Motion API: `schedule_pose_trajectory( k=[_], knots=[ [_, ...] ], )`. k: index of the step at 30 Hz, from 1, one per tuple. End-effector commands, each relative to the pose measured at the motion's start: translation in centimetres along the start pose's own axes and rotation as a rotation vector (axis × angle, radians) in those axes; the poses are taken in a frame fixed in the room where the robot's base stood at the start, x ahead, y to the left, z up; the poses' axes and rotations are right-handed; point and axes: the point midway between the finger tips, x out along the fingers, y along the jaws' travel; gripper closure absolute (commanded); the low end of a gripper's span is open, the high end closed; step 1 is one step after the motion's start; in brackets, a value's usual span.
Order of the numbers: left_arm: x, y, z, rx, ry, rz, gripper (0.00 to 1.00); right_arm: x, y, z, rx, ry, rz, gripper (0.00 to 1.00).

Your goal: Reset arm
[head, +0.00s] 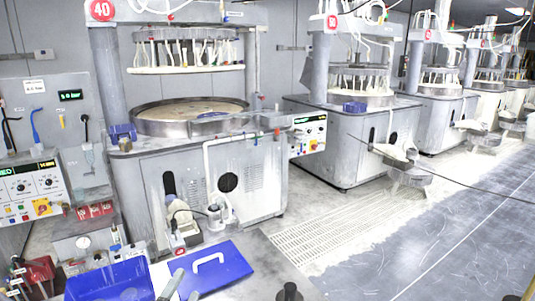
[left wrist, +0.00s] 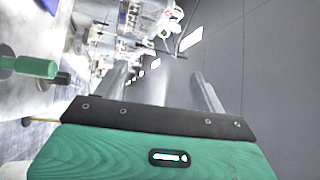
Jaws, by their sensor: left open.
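My left gripper (head: 183,289) shows at the bottom edge of the head view, where only its grey fingertips come in. They are beside a blue board with a white handle (head: 215,268); I cannot tell whether they touch it. In the left wrist view the two fingers of my left gripper (left wrist: 160,82) stand well apart with nothing between them. The gripper is open and empty. The rest of the left arm is hidden below the frame. My right gripper is in neither view.
A polishing machine with a round platen (head: 190,117) stands ahead, with more machines in a row to the right. A blue bin (head: 110,281) is at the lower left. A control panel (head: 33,188) is at the far left. Open floor (head: 440,240) lies at the right.

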Motion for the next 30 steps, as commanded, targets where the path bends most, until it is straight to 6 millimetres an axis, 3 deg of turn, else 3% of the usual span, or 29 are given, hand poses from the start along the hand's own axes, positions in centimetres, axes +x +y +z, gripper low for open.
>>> schedule_pose_trajectory(
  k=[6, 10, 15, 21, 27, 30],
  knots=[
    [-6.7, 5.6, 4.2, -0.44, -0.406, 0.239, 0.29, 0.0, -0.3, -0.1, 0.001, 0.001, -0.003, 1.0],
    [-12.0, 9.1, 5.0, -0.656, -0.628, 0.392, 0.29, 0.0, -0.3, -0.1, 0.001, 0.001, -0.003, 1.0],
    [-19.2, 12.7, 4.2, -0.882, -0.885, 0.59, 0.29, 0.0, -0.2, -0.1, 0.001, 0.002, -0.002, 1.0],
    [-25.8, 14.6, 2.1, -1.046, -1.1, 0.775, 0.29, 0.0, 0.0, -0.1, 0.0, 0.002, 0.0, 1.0],
    [-31.2, 15.0, -0.4, -1.154, -1.268, 0.934, 0.29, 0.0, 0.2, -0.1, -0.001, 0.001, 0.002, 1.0],
    [-31.0, 17.5, 0.1, -1.15, -1.279, 0.945, 0.29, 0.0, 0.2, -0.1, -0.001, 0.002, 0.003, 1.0]
  ],
)
